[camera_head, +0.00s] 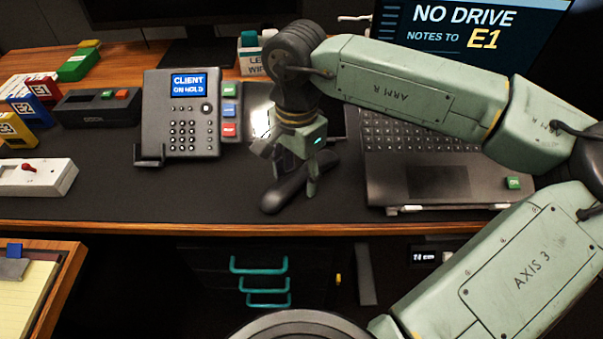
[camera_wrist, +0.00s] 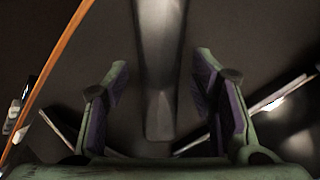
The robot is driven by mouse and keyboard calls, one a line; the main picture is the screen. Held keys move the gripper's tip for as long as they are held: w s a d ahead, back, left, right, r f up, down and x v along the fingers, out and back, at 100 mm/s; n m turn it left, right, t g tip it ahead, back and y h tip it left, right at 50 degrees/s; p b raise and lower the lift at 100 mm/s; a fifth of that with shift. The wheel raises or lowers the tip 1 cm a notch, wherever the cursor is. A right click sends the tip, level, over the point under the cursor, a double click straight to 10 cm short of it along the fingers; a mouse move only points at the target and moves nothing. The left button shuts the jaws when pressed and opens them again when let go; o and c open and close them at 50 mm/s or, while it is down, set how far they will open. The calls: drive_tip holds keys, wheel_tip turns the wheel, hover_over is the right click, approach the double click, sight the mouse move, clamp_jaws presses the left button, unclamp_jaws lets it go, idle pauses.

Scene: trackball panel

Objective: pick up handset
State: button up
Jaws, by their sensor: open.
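The dark handset (camera_head: 284,194) lies on the black desk mat, to the right of the desk phone (camera_head: 182,120), whose screen reads "CLIENT ON HOLD". My gripper (camera_head: 296,178) points down over the handset, with its fingers open on either side of it. In the wrist view the handset (camera_wrist: 160,100) runs lengthwise between the two open, purple-padded fingers (camera_wrist: 160,78). A gap shows on each side, and the fingers do not appear to touch it. My gripper hides part of the handset in the head view.
An open laptop (camera_head: 385,185) stands right of the handset, under my arm. A white box with a red switch (camera_head: 38,178) and colored binders (camera_head: 38,98) are at left. A tissue-like box (camera_head: 250,62) stands behind. The mat before the phone is clear.

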drive_tip(key=shift+c, duration=0.6)
clamp_jaws()
